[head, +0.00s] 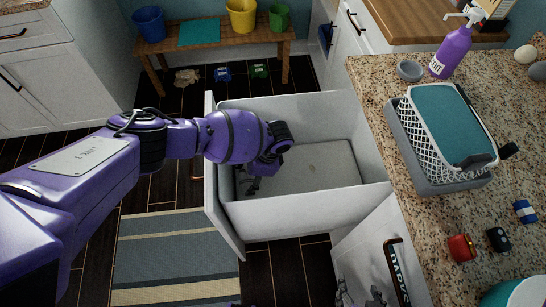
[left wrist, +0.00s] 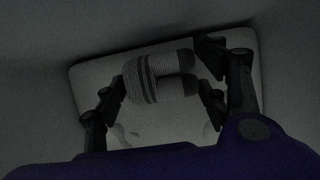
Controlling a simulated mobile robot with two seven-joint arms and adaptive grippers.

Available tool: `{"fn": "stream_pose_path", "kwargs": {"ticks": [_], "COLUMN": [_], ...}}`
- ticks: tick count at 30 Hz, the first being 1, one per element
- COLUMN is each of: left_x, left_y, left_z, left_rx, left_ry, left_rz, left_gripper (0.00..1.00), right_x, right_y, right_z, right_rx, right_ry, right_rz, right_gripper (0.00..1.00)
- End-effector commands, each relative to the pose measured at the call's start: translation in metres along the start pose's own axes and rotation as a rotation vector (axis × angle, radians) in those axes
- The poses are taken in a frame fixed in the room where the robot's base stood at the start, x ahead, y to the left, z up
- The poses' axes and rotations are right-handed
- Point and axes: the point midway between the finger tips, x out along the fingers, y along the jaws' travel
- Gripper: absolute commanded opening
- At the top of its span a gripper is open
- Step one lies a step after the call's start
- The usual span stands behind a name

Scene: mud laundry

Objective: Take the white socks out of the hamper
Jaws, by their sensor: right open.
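The hamper (head: 300,217) is a white, open-topped pull-out bin, centre in the head view. My left gripper (head: 255,180) is down inside it near its left wall. In the left wrist view, the pale socks (left wrist: 150,77) with dark stripes and dark ends lie as a bundle over the light hamper floor. My left gripper's fingers (left wrist: 162,90) are on both sides of the bundle, close to its edges; I cannot tell whether they press on it. The socks are hidden in the head view.
A granite counter (head: 375,75) runs along the right, bearing a grey-and-white basket (head: 395,125), a purple spray bottle (head: 453,50) and small items. A wooden bench (head: 215,40) with buckets stands behind. A striped rug (head: 175,255) lies left of the hamper.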

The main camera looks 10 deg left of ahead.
Motion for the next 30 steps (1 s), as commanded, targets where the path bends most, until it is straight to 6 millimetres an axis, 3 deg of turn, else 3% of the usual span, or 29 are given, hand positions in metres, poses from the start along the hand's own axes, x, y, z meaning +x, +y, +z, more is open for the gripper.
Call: {"fn": "stream_pose_path", "kwargs": {"ticks": [1, 3, 11, 17, 30], "left_x": [0.001, 0.001, 0.0, -0.012, -0.039], "left_y": [0.001, 0.001, 0.001, 0.0, 0.002], "left_z": [0.0, 0.0, 0.0, 0.005, -0.074], "left_rx": [0.0, 0.0, 0.0, -0.001, 0.002], "left_ry": [0.0, 0.0, 0.0, 0.002, 0.002], "left_rz": [0.001, 0.001, 0.001, 0.001, 0.004], "left_gripper": [0.49, 0.4, 0.39, 0.39, 0.39], "right_x": [0.0, 0.0, 0.0, -0.001, 0.012], "right_y": [0.0, 0.0, 0.0, 0.0, -0.001], "right_z": [0.0, 0.0, -0.001, -0.004, 0.028], "right_rx": [0.0, 0.0, 0.001, 0.001, -0.007], "right_ry": [0.0, 0.0, 0.001, 0.005, -0.037], "right_rz": [0.0, 0.0, 0.0, 0.0, -0.002], "right_gripper": [0.6, 0.6, 0.6, 0.6, 0.6]}}
